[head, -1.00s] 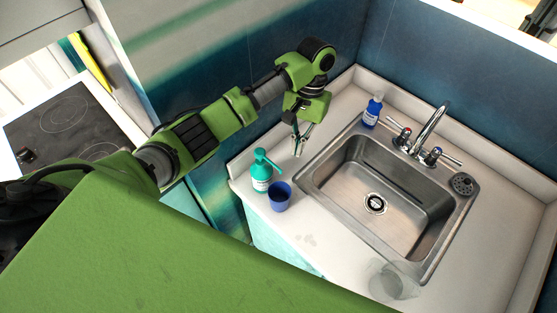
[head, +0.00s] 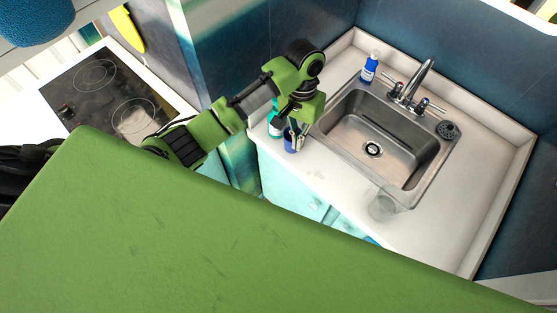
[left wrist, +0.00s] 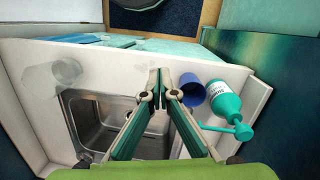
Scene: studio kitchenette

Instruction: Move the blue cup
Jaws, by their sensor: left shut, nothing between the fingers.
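The blue cup (head: 288,144) stands on the white counter left of the sink, partly hidden behind my left gripper in the head view. In the left wrist view the blue cup (left wrist: 193,97) is open-topped and lies just right of the fingertips. My left gripper (head: 297,143) points down at the cup. In the left wrist view its fingers (left wrist: 159,80) are together with nothing between them, beside the cup and not around it. I cannot tell whether they touch it. My right gripper is not in view.
A teal pump bottle (head: 274,122) stands close beside the cup; it also shows in the left wrist view (left wrist: 221,101). A steel sink (head: 375,145) lies to the right. A clear glass (head: 382,206) stands near the front edge. A blue bottle (head: 369,68) stands behind the sink.

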